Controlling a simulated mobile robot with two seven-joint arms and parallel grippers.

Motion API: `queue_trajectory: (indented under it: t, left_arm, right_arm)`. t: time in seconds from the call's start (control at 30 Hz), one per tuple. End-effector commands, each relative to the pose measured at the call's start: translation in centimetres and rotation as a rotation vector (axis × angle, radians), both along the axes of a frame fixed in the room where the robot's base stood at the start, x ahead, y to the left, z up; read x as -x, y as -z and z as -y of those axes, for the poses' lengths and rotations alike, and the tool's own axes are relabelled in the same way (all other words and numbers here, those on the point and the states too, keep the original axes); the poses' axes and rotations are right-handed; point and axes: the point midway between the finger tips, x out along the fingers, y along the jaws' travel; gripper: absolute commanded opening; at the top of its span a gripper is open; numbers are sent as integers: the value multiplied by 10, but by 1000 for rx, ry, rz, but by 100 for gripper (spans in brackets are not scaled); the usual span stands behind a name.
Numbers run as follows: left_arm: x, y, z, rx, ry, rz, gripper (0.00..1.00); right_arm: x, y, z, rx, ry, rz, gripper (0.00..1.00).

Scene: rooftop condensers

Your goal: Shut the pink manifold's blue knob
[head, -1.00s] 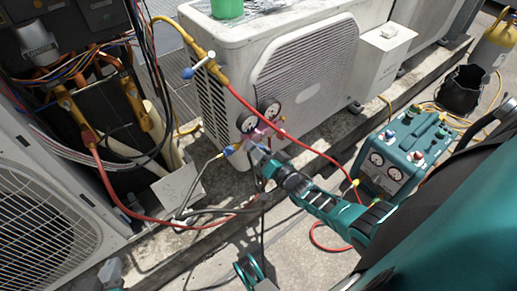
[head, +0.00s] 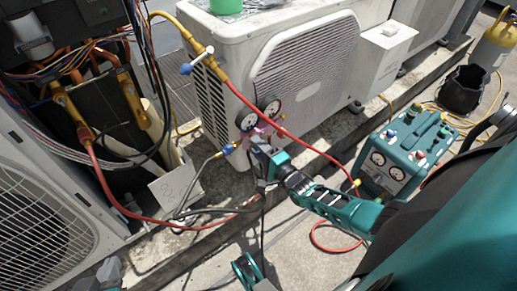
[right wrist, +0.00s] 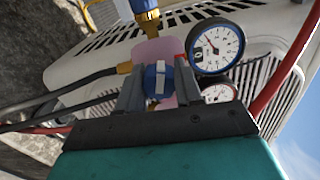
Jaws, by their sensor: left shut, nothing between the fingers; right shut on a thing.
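The pink manifold (head: 268,127) with two round gauges hangs in front of the white condenser's corner. It also shows in the right wrist view (right wrist: 158,48). Its blue knob (right wrist: 158,82), with a pale bar across its face, sits between the fingers of my right gripper (right wrist: 158,88). My right gripper (head: 258,144) is shut on the knob and hides it in the head view. A blue-and-brass fitting (head: 228,149) is at the manifold's left side. My left gripper (head: 110,270) is at the bottom left edge, shut and empty, away from the manifold.
The white condenser (head: 302,60) stands behind the manifold. Red hoses (head: 310,148) and dark hoses run beside my right arm. A teal gauge machine (head: 400,155) stands to the right. Another condenser (head: 45,215) and open wiring are at left.

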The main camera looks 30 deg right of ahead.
Motion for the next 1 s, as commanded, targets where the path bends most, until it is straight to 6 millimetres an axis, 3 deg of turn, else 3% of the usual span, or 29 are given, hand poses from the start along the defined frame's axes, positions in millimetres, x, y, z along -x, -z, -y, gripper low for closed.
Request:
queue_trajectory:
  t: [1.0]
  left_arm:
    - [-2, 3, 3, 6, 3, -1, 0]
  right_arm:
    - [0, 2, 2, -940, 6, -75, 5]
